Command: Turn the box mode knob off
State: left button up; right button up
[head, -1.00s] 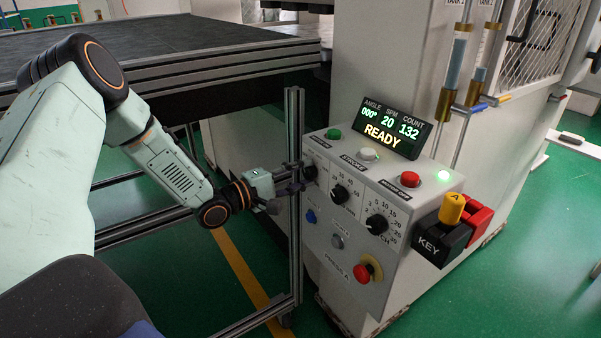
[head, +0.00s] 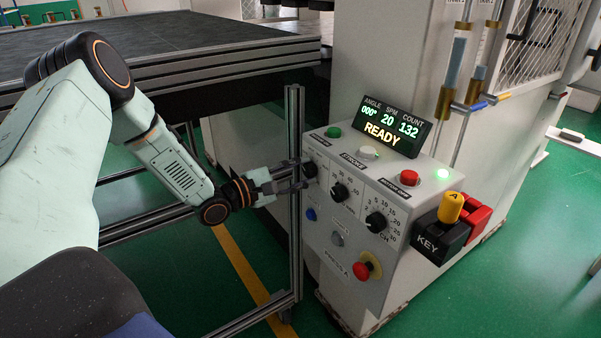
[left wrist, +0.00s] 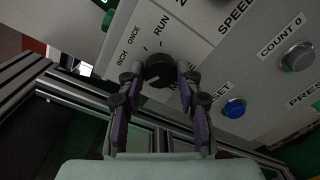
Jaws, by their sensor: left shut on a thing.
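The mode knob (left wrist: 159,70) is a round black dial on the grey control box (head: 322,240). In the left wrist view, labels INCH, ONCE and RUN stand around it, and the label at its lower right is partly hidden by a finger. My left gripper (left wrist: 158,78) has a finger on each side of the knob and is shut on it. In the head view, the left gripper (head: 302,174) reaches the box's left end, and its fingers partly cover the knob (head: 310,169). The knob's setting is hard to read. My right gripper is not in view.
An upright metal post (head: 294,230) stands close beside my left gripper. More dials, a red emergency button (head: 362,270) and a blue button (head: 310,214) share the box face. The display (head: 393,126) reads READY. A yellow key switch (head: 450,207) is at right.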

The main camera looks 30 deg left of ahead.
pick_arm(q)
jog(key=o, duration=1.2)
jog(key=shift+c, duration=0.2)
jog(key=v, duration=0.7)
jog(key=shift+s, duration=0.2)
jog(key=shift+a, duration=0.15)
dwell(0.3)
